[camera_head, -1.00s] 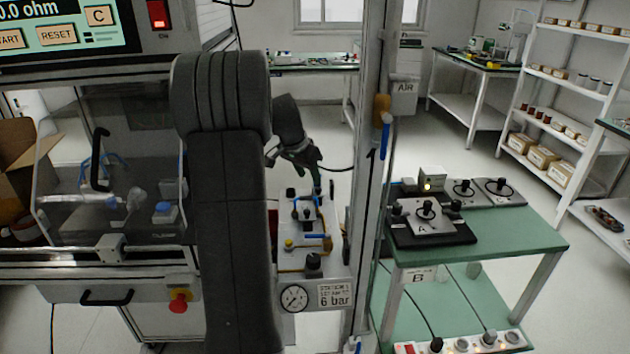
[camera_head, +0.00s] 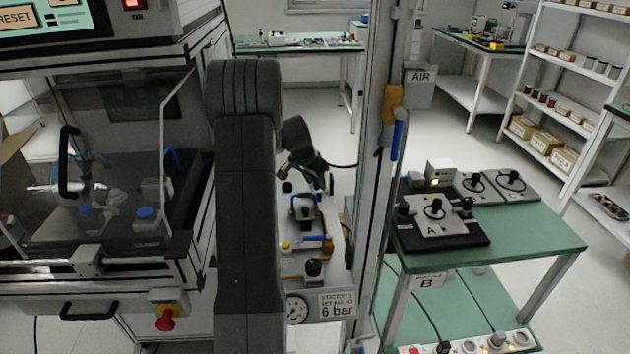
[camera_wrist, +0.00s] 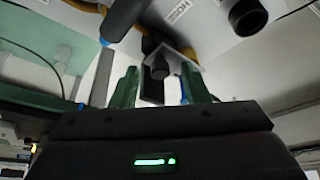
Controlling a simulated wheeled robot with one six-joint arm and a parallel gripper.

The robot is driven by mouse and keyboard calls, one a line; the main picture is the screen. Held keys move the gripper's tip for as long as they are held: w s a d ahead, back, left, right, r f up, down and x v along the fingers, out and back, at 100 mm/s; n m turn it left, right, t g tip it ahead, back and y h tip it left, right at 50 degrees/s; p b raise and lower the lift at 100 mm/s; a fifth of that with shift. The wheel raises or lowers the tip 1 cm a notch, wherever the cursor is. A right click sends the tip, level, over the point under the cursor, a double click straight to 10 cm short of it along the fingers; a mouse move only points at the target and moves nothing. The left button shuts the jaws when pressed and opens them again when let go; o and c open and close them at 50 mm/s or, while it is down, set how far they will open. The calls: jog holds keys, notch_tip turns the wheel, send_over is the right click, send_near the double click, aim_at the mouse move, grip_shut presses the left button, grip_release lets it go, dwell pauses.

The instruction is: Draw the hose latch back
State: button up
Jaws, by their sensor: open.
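A small black knob on a grey square plate (camera_wrist: 181,63), probably the hose latch, shows in the wrist view beside a yellow hose and an upside-down label that seems to read HOSE (camera_wrist: 178,10). The knob (camera_wrist: 160,67) appears between the green fingers of my gripper (camera_wrist: 160,84), farther off; I see no contact. In the head view my gripper (camera_head: 320,174) hangs over the far part of the pneumatic panel, its fingers small and dark. A black knob on a block (camera_head: 312,268) with a yellow hose stands at the panel's near end; it may be the same knob.
A grey post (camera_head: 374,180) with a blue-handled tool stands right of the panel. A clear guarded machine (camera_head: 115,170) is at left. A green bench (camera_head: 535,238) with black-knobbed fixtures is at right. A larger black knob (camera_wrist: 248,15) is near the gripper.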

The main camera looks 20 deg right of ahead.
aim_at(316, 186)
grip_shut()
jog(key=shift+s+f+b, duration=0.1)
jog(key=shift+s+b, duration=0.15)
jog(key=shift+b, duration=0.1)
jog(key=shift+s+a+b, duration=0.2)
jog(key=shift+s+b, duration=0.2)
jog(key=shift+s, duration=0.3)
jog(key=shift+s+a+b, duration=0.2)
jog(key=shift+s+b, duration=0.2)
jog(key=shift+s, duration=0.25)
grip_release()
jog(key=p+v, duration=0.1)
jog(key=v, duration=1.3)
